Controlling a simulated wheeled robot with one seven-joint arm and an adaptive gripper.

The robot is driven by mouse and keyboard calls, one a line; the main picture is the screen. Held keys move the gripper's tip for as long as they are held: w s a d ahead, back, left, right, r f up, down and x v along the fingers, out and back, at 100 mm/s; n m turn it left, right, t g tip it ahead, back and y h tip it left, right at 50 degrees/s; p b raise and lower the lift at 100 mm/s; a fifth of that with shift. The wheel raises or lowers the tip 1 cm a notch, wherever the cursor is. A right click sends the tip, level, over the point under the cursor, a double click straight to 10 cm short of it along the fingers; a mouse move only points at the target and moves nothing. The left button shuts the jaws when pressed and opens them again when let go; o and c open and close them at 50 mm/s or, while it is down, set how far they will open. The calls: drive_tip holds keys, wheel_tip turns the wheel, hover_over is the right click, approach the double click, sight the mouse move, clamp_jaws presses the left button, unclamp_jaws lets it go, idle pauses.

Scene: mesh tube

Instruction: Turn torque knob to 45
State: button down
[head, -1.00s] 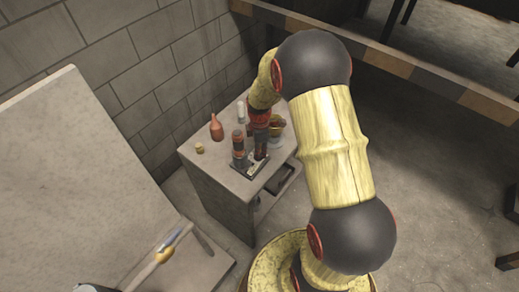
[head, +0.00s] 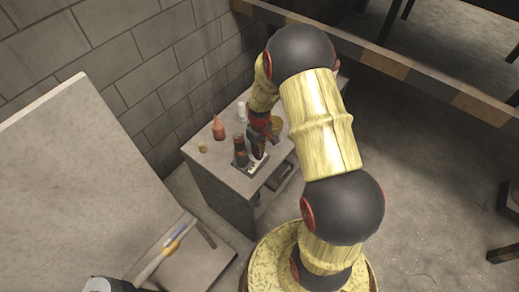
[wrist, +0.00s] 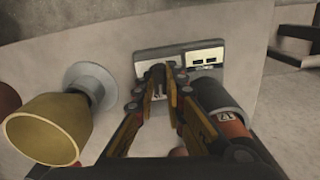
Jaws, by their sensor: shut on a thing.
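A small device on a flat base plate (wrist: 208,57) stands on the grey cabinet; in the head view its dark and red cylinder (head: 240,152) is upright. The same kind of dark and orange cylinder (wrist: 222,100) shows right of my fingers in the wrist view. My gripper (wrist: 164,78) reaches down beside it, its fingertips close together at the plate. It is shut on a small dark part between the tips, which I take to be the torque knob. The fingers hide most of it, and I cannot read its setting. My gripper also shows in the head view (head: 260,148).
A red-brown bottle (head: 218,129), a white bottle (head: 241,112) and a small yellow cap (head: 202,147) stand on the cabinet (head: 208,168). A block wall rises behind; floor to the right is open.

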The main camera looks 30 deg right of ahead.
drive_tip(key=m+p, duration=0.1)
drive_tip(key=m, duration=0.3)
drive_tip(key=shift+a+r+m, duration=0.1)
drive_tip(key=shift+m, duration=0.2)
drive_tip(key=m+p, duration=0.1)
drive_tip(key=m, duration=0.3)
drive_tip(key=shift+m+p, duration=0.3)
drive_tip(key=shift+m, duration=0.1)
drive_tip(key=c, duration=1.9)
unclamp_jaws()
drive_tip(key=shift+o, duration=0.3)
wheel_tip(320, 180, up, 12)
